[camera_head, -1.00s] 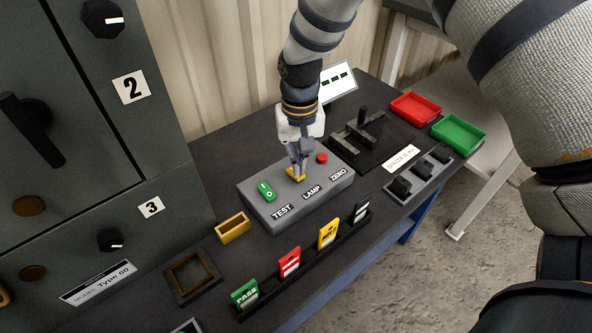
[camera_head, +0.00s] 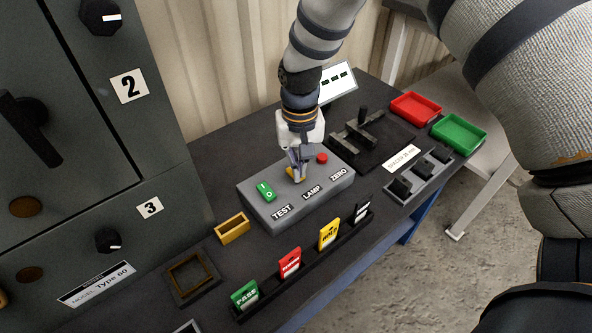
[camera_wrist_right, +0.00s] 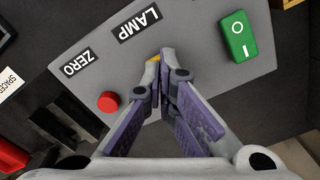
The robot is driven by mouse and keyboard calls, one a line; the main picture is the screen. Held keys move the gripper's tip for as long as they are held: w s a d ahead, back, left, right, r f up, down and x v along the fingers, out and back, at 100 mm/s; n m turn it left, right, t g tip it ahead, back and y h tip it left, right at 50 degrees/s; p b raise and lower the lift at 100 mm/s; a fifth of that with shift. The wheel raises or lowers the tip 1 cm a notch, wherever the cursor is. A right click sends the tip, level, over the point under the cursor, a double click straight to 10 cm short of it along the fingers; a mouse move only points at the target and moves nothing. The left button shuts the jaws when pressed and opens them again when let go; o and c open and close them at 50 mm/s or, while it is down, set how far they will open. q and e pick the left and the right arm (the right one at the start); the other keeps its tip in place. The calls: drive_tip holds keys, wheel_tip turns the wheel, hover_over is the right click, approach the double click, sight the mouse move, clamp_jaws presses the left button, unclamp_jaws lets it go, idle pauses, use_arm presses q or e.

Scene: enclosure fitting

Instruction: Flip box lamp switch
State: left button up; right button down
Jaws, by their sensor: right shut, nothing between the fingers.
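The grey box (camera_head: 325,197) on the bench carries labels TEST, LAMP and ZERO. A green rocker switch (camera_head: 266,192) sits above TEST and a red button (camera_head: 322,158) above ZERO; both also show in the right wrist view, the green switch (camera_wrist_right: 238,36) at right and the red button (camera_wrist_right: 108,102) at left. The yellow lamp switch (camera_head: 290,173) is mostly hidden behind the fingers of my right gripper (camera_head: 298,177). In the wrist view the fingertips (camera_wrist_right: 160,58) are together just below the LAMP label, with a yellow sliver (camera_wrist_right: 154,58) beside them. I cannot tell whether they touch it. My left gripper is out of view.
A dark cabinet (camera_head: 90,180) stands at left. A yellow holder (camera_head: 233,229) and a rack of coloured tags (camera_head: 290,262) lie in front of the box. A fixture with a clamp (camera_head: 355,135) and red (camera_head: 416,108) and green (camera_head: 459,133) trays are to the right.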

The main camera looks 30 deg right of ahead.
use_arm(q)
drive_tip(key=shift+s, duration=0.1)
use_arm(e)
drive_tip(key=shift+f, duration=0.2)
drive_tip(key=shift+r+p, duration=1.35)
drive_tip(key=shift+r, duration=2.25)
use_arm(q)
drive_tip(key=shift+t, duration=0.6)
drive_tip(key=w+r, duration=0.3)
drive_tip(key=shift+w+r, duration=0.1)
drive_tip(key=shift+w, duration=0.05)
use_arm(e)
drive_tip(key=shift+f, duration=0.1)
